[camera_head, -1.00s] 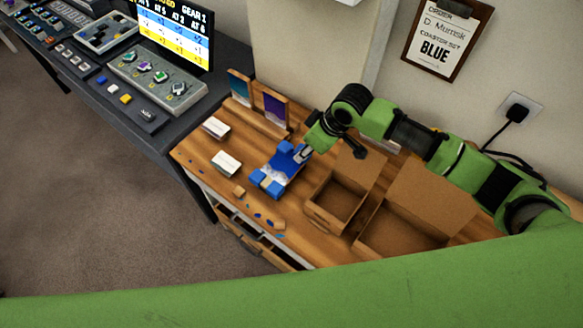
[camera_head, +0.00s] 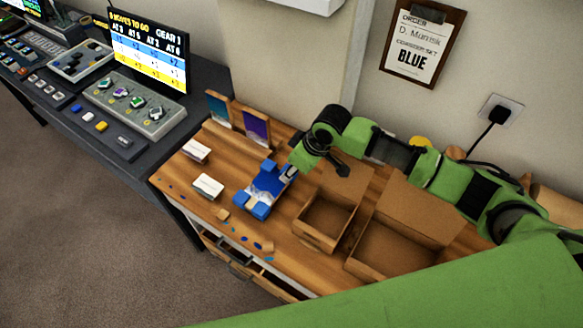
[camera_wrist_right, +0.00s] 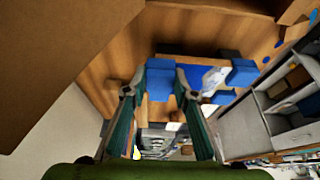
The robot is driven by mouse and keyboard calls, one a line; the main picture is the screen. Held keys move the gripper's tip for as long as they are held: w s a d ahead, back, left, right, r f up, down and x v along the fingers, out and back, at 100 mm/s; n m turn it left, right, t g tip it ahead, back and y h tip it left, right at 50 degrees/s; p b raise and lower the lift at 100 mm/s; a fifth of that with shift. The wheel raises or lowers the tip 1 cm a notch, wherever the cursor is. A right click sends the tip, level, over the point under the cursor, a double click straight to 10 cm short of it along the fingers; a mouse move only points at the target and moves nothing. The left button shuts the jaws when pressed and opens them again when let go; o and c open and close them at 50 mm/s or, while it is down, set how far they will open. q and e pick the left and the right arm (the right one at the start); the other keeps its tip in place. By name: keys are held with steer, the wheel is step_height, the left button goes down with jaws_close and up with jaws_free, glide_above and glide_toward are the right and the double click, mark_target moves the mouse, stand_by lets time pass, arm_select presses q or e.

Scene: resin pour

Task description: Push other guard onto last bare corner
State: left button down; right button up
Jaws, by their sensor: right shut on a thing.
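The blue and white coaster (camera_head: 264,186) lies on the wooden bench, with blue corner guards (camera_head: 243,198) at its near corners and blue pieces at its far side. My right gripper (camera_head: 289,173) is at its far right corner. In the right wrist view my right gripper (camera_wrist_right: 160,82) is shut on a blue corner guard (camera_wrist_right: 158,91), which is at the coaster's edge. Whether this guard is fully seated on the corner cannot be told. More blue guards (camera_wrist_right: 243,72) show to its right. My left gripper is out of view.
Two open cardboard boxes (camera_head: 325,218) stand right of the coaster. Two small white boxes (camera_head: 208,186) lie to its left. Coloured panels in wooden stands (camera_head: 256,128) are behind. Small blue chips and a wooden piece (camera_head: 263,246) lie along the front edge.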

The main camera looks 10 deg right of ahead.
stand_by(0.6)
steer(key=shift+p, duration=0.5)
steer(key=shift+f, duration=0.15)
steer(key=shift+f, duration=0.35)
steer(key=shift+f, duration=0.15)
stand_by(0.3)
